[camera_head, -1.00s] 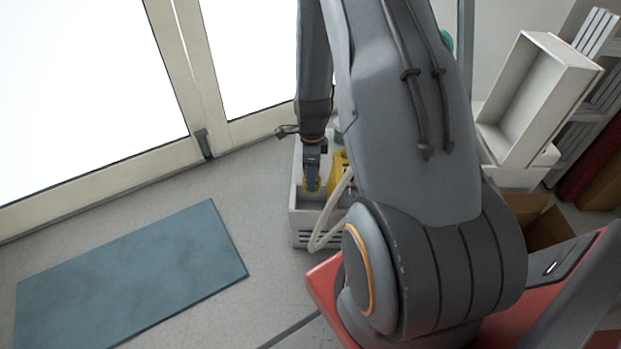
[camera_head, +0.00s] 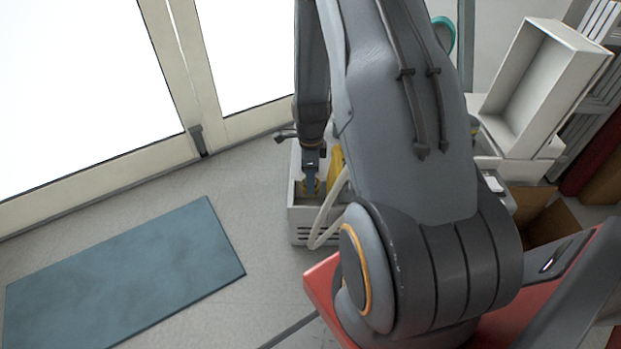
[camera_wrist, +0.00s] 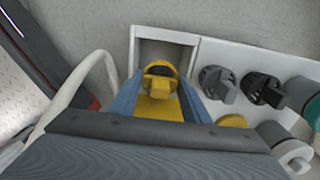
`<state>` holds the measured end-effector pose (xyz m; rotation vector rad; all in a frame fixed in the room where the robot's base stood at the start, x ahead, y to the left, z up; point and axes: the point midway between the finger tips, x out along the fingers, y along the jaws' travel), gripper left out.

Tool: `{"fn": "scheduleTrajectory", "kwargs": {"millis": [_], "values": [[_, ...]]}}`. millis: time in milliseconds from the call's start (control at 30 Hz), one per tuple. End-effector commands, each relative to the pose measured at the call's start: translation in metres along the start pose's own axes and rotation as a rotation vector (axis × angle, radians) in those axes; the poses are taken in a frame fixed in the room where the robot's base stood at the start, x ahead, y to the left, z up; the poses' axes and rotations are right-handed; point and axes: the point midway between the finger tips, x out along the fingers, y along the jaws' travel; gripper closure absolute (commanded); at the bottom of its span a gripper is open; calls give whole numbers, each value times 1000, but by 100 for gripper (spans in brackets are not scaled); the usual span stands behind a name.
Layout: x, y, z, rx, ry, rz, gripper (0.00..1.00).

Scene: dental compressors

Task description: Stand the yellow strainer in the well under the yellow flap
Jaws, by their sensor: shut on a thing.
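The yellow strainer (camera_wrist: 158,72) is between the blue fingers of my gripper (camera_wrist: 160,90) in the wrist view. My gripper is shut on it. In the head view my gripper (camera_head: 311,178) points down into the left part of the white housing, and only a little yellow shows at its tips. The well (camera_wrist: 165,50) is a square, pale-rimmed opening in the wrist view; the strainer overlaps its near part. I cannot tell whether the strainer touches the bottom. The yellow flap (camera_head: 336,166) shows raised just right of my gripper in the head view, partly hidden by my arm.
The white housing (camera_head: 300,226) stands on the grey floor. A pale hose (camera_head: 329,212) curves down its front, close to my gripper. Grey knobs (camera_wrist: 217,82) and a yellow disc (camera_wrist: 232,121) lie right of the well. A blue mat (camera_head: 125,275) lies at left.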

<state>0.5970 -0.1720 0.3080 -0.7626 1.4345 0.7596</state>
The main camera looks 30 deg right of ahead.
Motion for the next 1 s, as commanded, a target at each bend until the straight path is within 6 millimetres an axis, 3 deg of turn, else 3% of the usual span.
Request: {"fn": "scheduleTrajectory", "kwargs": {"millis": [533, 1000], "values": [[5, 0, 1, 0, 0, 1, 78], [25, 0, 1, 0, 0, 0, 78]]}}
